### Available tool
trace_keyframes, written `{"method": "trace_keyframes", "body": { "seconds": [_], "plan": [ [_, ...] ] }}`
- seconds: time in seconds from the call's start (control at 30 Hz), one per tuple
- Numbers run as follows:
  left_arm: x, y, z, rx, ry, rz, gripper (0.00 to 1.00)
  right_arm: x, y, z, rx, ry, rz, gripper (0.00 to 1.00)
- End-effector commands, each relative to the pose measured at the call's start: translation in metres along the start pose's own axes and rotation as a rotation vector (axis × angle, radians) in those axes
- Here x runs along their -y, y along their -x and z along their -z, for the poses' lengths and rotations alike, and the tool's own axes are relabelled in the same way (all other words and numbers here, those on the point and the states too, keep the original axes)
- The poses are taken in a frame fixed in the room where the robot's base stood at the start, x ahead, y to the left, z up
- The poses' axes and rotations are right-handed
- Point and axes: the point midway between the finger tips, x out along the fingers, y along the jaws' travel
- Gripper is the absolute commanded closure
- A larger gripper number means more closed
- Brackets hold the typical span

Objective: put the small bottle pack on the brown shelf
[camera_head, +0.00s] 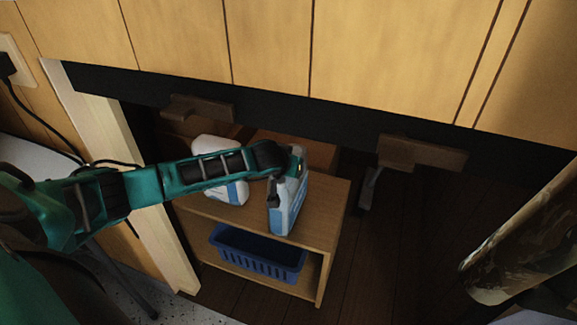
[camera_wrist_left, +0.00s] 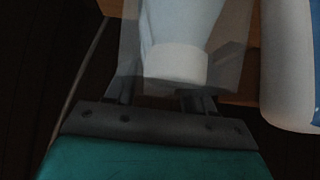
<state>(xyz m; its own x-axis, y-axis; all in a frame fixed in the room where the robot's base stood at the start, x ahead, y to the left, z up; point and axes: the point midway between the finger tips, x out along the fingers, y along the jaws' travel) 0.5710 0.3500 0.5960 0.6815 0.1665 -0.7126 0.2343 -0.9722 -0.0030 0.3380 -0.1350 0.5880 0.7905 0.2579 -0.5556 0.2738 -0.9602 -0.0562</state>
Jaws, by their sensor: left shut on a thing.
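The small bottle pack (camera_head: 287,210), white and blue, is in my left gripper (camera_head: 285,176) in the head view. The gripper is shut on its upper part. The pack is roughly upright over the front edge of the brown shelf's (camera_head: 325,205) top board; I cannot tell whether it touches the board. In the left wrist view a white cap (camera_wrist_left: 175,62) shows between the fingers of my left gripper (camera_wrist_left: 165,85), inside a pale see-through shape. My right gripper is not in view.
A white bottle with a blue label (camera_head: 225,170) stands on the shelf top, left of the pack, partly behind my arm. A blue basket (camera_head: 257,252) sits on the lower board. A wooden post (camera_head: 150,190) stands at left. Brown brackets (camera_head: 420,152) hang above.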

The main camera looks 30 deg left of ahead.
Motion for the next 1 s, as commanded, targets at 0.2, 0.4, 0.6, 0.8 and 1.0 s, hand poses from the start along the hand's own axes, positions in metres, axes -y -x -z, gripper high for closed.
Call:
{"method": "trace_keyframes", "body": {
  "seconds": [0.2, 0.4, 0.6, 0.8, 1.0],
  "plan": [
    [-0.001, 0.001, 0.005, -0.011, 0.002, -0.003, 0.34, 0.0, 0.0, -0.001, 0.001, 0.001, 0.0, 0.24],
    [0.0, 0.0, 0.002, -0.005, 0.001, -0.002, 0.17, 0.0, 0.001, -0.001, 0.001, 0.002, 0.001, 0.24],
    [0.0, -0.002, -0.006, 0.01, -0.001, 0.002, 0.17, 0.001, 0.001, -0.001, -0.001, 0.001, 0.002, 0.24],
    [0.0, 0.008, -0.002, 0.003, -0.001, 0.0, 0.17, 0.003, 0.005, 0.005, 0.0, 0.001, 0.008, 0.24],
    [0.001, 0.041, 0.0, 0.0, -0.004, -0.001, 0.17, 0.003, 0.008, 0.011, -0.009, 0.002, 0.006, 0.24]
  ]
}}
